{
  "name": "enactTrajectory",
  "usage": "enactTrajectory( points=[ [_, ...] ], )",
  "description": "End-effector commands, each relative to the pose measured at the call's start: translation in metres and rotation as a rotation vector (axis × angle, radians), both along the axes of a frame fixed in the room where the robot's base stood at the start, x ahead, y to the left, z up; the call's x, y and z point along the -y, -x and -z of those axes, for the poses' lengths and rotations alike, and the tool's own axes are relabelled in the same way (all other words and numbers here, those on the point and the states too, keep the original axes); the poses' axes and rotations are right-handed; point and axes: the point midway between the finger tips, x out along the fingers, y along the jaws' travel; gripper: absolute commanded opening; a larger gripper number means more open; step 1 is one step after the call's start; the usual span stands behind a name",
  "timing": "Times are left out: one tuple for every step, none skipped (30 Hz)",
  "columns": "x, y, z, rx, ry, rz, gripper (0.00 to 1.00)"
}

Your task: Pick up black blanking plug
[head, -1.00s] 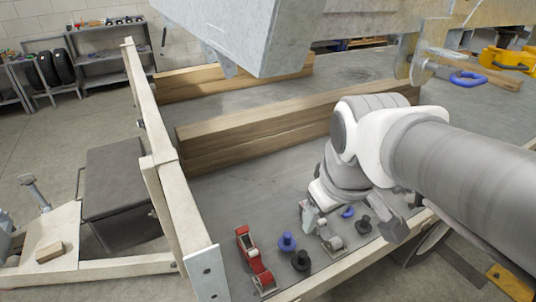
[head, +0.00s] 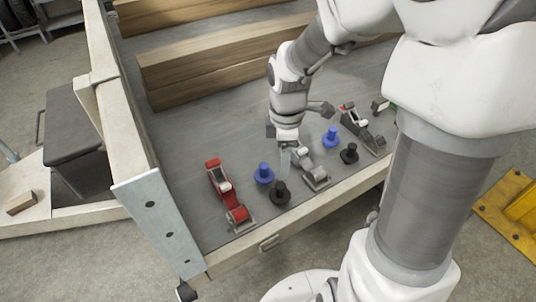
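Two black blanking plugs stand upright on the grey trailer deck. The nearer black plug (head: 280,193) is near the front edge, beside a blue plug (head: 264,173). The other black plug (head: 349,154) stands further right, next to a second blue plug (head: 331,138). My gripper (head: 285,160) points down over the deck, behind the nearer black plug and left of the farther one. Neither black plug appears held. The fingers are small and partly merge with the grey clamp behind them, so their opening is unclear.
A red ratchet (head: 228,195) lies left of the plugs. A grey ratchet (head: 315,172) lies between the two plug pairs, and another ratchet (head: 365,135) lies at the right. Timber beams (head: 200,65) lie behind. A pale side rail (head: 128,130) bounds the left.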

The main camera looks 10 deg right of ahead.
Motion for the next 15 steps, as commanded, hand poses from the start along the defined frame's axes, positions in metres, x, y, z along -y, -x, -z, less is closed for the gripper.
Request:
enactTrajectory(
  points=[
    [0.0, 0.0, 0.017, -0.004, 0.0, -0.001, 0.71],
    [0.0, 0.0, 0.023, -0.004, 0.0, -0.001, 0.71],
    [0.0, 0.0, 0.032, -0.004, -0.001, 0.0, 0.71],
    [0.0, -0.001, 0.038, -0.003, -0.001, 0.0, 0.71],
    [0.0, -0.001, 0.044, -0.004, -0.001, 0.0, 0.71],
    [0.0, -0.001, 0.051, -0.003, -0.001, 0.0, 0.71],
    [0.0, -0.001, 0.055, -0.003, 0.0, 0.0, 0.71],
    [0.0, -0.001, 0.059, -0.003, 0.0, 0.001, 0.71],
    [0.0, -0.002, 0.064, -0.002, 0.001, 0.001, 0.71],
    [0.0, -0.002, 0.066, -0.002, 0.001, 0.002, 0.71],
    [0.0, -0.002, 0.068, -0.001, 0.001, 0.002, 0.71],
    [0.0, -0.002, 0.07, -0.001, 0.001, 0.002, 0.71],
    [0.0, -0.002, 0.07, 0.0, 0.001, 0.002, 0.71],
    [0.0, -0.002, 0.071, 0.0, 0.001, 0.001, 0.71],
    [0.0, -0.003, 0.073, 0.0, 0.001, 0.001, 0.71]
  ],
)
